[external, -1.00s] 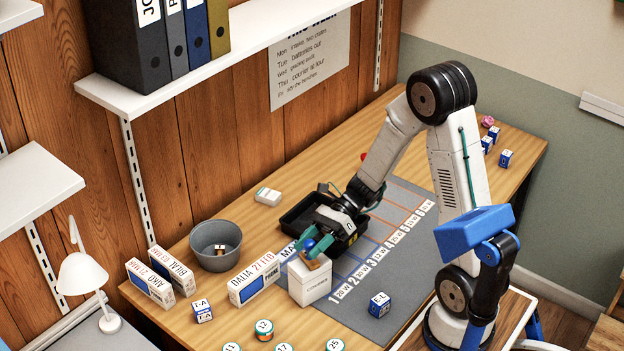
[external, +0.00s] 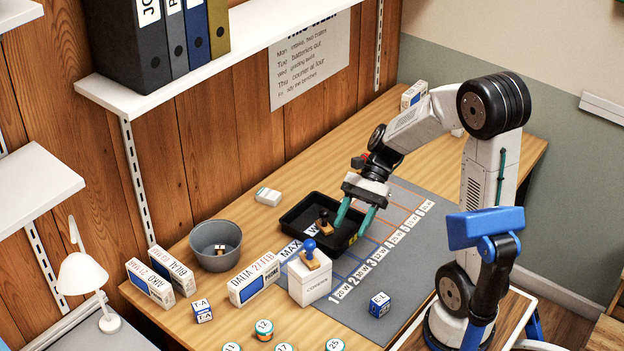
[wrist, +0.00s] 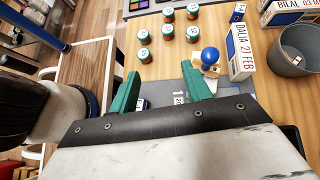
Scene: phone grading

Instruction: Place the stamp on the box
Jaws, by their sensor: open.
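The box stands at the near left edge of the grey mat. The stamp also shows in the wrist view (wrist: 209,58), beside my fingers. My gripper (external: 353,222) is open and empty, its green fingers apart, above the mat and to the right of the box. Another stamp (external: 323,219) with a dark knob stands in the black tray (external: 292,224).
A grey bowl (external: 216,245) and upright phone boxes, one of them marked DALIA (external: 253,279), stand to the left. A blue-and-white cube (external: 379,304) lies on the mat (external: 356,325). Round green-lidded tins (external: 264,330) stand at the front. The mat's numbered lanes look clear.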

